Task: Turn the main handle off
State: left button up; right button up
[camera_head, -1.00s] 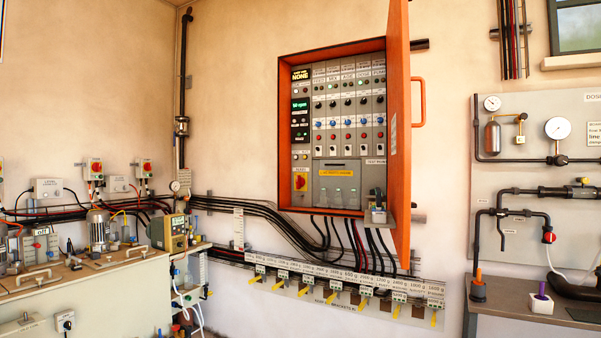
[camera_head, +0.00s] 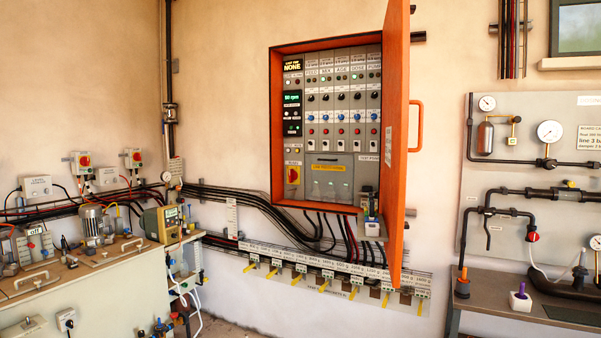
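The panel sits inside an orange wall cabinet (camera_head: 275,130). The cabinet's orange door (camera_head: 396,150) stands open, swung out to the right, with an orange pull handle (camera_head: 416,125) on its outer side. The red handle's exact angle is too small to tell. Neither of my grippers shows in the head view.
A bench (camera_head: 90,290) with pumps and a yellow-brown unit (camera_head: 161,223) stands at the left. A row of labelled brackets with yellow levers (camera_head: 323,286) runs below the cabinet. A pipe board (camera_head: 535,180) and dark bench (camera_head: 565,315) are at right. Some floor shows below the cabinet.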

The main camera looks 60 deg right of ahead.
aim_at(292, 175)
jog(key=z, duration=0.95)
jog(key=i, duration=1)
jog(key=z, duration=1.05)
jog(key=i, duration=2.05)
jog(key=u, duration=0.35)
